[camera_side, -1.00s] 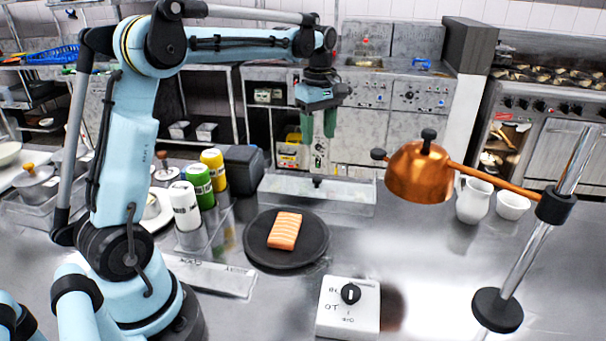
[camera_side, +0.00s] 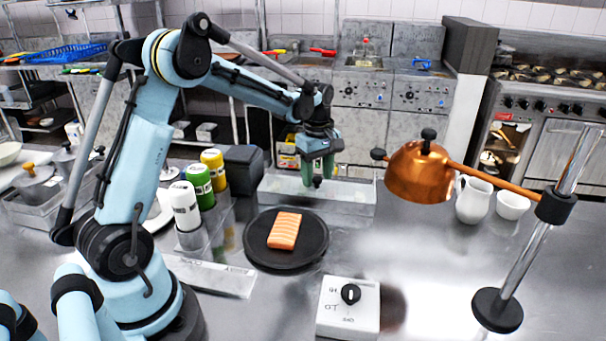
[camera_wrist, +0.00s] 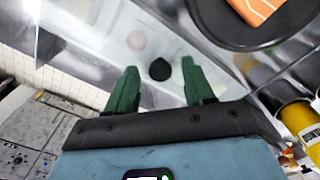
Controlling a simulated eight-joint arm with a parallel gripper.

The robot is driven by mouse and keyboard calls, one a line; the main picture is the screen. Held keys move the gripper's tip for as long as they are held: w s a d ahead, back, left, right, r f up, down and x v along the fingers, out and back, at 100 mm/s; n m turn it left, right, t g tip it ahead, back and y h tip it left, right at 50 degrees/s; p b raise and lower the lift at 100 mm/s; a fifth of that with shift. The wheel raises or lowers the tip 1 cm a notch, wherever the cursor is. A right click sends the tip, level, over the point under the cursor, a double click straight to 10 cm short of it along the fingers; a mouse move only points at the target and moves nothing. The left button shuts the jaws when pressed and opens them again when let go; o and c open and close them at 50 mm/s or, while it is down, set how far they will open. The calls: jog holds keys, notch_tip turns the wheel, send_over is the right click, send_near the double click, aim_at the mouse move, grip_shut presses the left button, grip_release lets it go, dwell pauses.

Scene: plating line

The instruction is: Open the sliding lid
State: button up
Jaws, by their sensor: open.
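A long clear bin (camera_side: 350,207) stands behind the dark plate in the side view, with a see-through lid (camera_wrist: 110,45) on top. The lid's black knob (camera_side: 317,182) stands near the middle of the bin; it also shows in the wrist view (camera_wrist: 160,69). My gripper (camera_side: 317,176) points down over the lid, its green fingers low around the knob. In the wrist view my gripper (camera_wrist: 159,75) is open, one finger on each side of the knob, with gaps at both sides. Pale round shapes show faintly through the lid.
The dark plate (camera_side: 257,250) with a salmon piece (camera_side: 285,230) lies in front of the bin. Bottles (camera_side: 198,180) stand at left. A copper heat lamp (camera_side: 420,172) hangs at right. A white dial box (camera_side: 348,308) sits in front.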

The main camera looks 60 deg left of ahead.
jog(key=shift+c, duration=0.4)
grip_shut()
jog(key=shift+w+a, duration=2.55)
jog(key=shift+o, duration=0.4)
grip_release()
jog(key=shift+r, duration=0.1)
notch_tip(320, 180, up, 12)
